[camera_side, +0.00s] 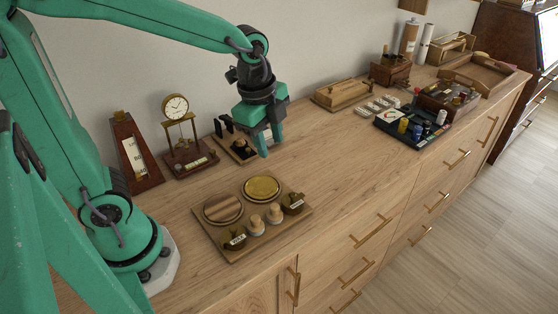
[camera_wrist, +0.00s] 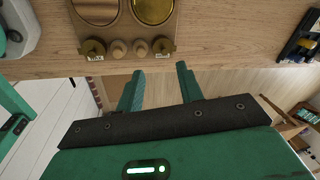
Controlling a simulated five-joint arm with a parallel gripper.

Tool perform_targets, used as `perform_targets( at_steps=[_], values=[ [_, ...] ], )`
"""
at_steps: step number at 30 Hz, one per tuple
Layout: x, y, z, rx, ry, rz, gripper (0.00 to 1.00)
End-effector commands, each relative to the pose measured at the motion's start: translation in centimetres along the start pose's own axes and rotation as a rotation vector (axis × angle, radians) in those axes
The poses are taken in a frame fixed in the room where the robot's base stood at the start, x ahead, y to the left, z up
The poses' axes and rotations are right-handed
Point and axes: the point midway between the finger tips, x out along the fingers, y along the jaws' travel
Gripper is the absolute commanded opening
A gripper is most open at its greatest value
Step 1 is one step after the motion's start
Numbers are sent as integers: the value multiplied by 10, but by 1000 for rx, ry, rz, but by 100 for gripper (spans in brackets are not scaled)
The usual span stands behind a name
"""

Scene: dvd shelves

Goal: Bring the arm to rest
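My green arm reaches over the wooden counter (camera_side: 335,155) from the left. My gripper (camera_side: 264,150) points down above the counter, behind and right of the square wooden board with round discs. In the wrist view my gripper (camera_wrist: 160,72) has its two fingers apart, with nothing between them. In the side view the fingers overlap, and I cannot tell the exact gap to the counter.
Boxes and a black tray (camera_side: 410,129) sit right.

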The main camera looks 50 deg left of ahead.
Motion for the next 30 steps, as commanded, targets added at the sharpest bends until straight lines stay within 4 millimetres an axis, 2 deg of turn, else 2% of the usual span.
perform_targets(
  at_steps=[9, 21, 25, 30],
  values=[
    [-39, 26, 28, -508, 69, -115, 37],
    [-66, 62, 57, -1105, 209, -211, 37],
    [-69, 69, 62, -1218, 243, -223, 37],
    [-70, 72, 64, -1278, 260, -227, 37]
  ],
)
